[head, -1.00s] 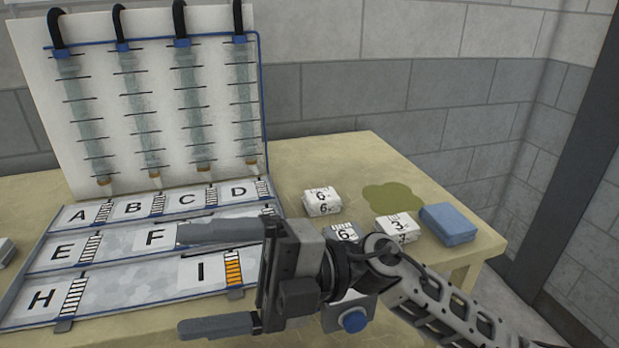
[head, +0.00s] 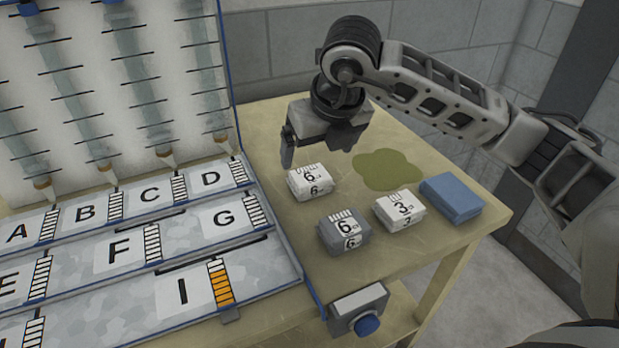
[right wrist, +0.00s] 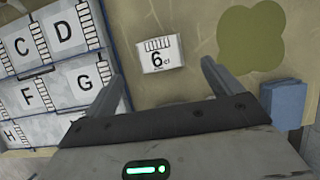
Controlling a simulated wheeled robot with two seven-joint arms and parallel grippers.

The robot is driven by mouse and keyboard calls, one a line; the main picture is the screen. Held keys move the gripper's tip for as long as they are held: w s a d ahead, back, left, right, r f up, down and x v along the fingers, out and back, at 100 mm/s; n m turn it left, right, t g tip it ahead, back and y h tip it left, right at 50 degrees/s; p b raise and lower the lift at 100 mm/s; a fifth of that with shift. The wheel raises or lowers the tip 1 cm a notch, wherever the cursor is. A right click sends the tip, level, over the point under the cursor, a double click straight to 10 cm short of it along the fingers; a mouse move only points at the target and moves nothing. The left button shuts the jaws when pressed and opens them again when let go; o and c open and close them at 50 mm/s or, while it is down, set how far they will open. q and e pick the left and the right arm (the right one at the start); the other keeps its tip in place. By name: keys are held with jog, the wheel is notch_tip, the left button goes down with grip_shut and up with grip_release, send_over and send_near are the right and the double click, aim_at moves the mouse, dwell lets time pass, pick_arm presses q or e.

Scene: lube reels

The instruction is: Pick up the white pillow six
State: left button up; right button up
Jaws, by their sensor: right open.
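The white pillow six (head: 311,184) lies on the tabletop to the right of the lettered board, its label showing a 6. My right gripper (head: 312,155) is open and empty, above and just behind this pillow, pointing down. In the right wrist view, the white pillow six (right wrist: 161,55) shows between the two spread fingers (right wrist: 160,62), with no finger touching it. My left gripper is out of view.
A grey pillow marked 6 (head: 345,234) lies just in front, with a white pillow marked 3 (head: 399,211) and a blue block (head: 451,198) to the right. A flat green patch (head: 387,170) is behind them. The lettered board (head: 262,262) fills the left.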

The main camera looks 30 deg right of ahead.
aim_at(310, 174)
jog(key=p+x, duration=0.1)
jog(key=x, duration=0.7)
jog(key=shift+a+f, duration=0.15)
jog(key=shift+f, duration=0.2)
jog(key=c, duration=1.1)
